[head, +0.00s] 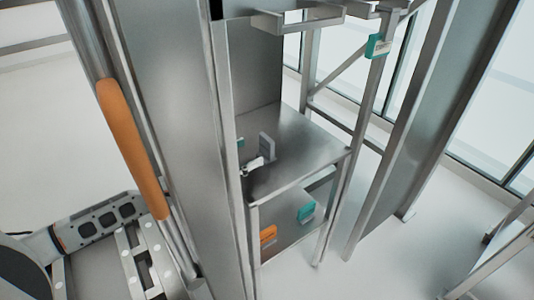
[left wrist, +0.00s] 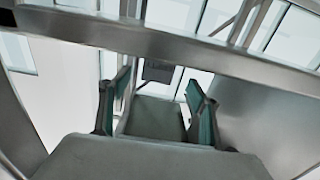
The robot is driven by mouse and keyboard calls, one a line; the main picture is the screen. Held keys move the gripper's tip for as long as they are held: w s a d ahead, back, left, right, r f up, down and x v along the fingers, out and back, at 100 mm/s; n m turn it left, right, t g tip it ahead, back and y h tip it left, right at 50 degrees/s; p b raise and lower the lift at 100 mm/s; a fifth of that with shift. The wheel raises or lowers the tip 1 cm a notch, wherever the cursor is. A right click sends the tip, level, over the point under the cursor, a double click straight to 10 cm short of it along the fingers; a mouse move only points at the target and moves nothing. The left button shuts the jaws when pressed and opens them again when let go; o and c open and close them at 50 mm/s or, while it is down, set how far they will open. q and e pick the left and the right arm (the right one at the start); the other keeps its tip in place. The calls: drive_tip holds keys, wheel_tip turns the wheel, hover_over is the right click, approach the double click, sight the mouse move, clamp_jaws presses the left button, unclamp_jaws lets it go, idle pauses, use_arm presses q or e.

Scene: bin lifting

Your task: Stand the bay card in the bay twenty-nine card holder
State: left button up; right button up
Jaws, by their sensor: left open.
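A grey upright plate, likely the bay card (head: 267,147), stands on the upper shelf; I cannot read it. In the left wrist view a dark plate (left wrist: 158,70), which seems to be the same one, shows beyond and between the fingers, apart from them. My left gripper (head: 249,156) reaches past the metal column, which hides most of it; its teal-padded fingers (left wrist: 158,110) are open and empty. Small teal pieces on the post (head: 378,46) and lower shelf (head: 306,212), and an orange one (head: 268,235), look like card holders; bay numbers are unreadable. My right gripper is out of view.
A wide metal column (head: 175,130) stands between my left arm and the shelf. The upper shelf (head: 305,150) has bare room to the right of the plate. An orange sleeve (head: 130,140) runs along a bar at left. A metal bar (left wrist: 170,48) crosses the wrist view.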

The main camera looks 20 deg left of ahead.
sight(264, 147)
use_arm(q)
drive_tip(key=x, duration=0.7)
drive_tip(key=shift+d+f, duration=0.2)
drive_tip(key=c, duration=1.4)
drive_tip(key=shift+o, duration=0.2)
drive_tip(key=shift+r, duration=0.1)
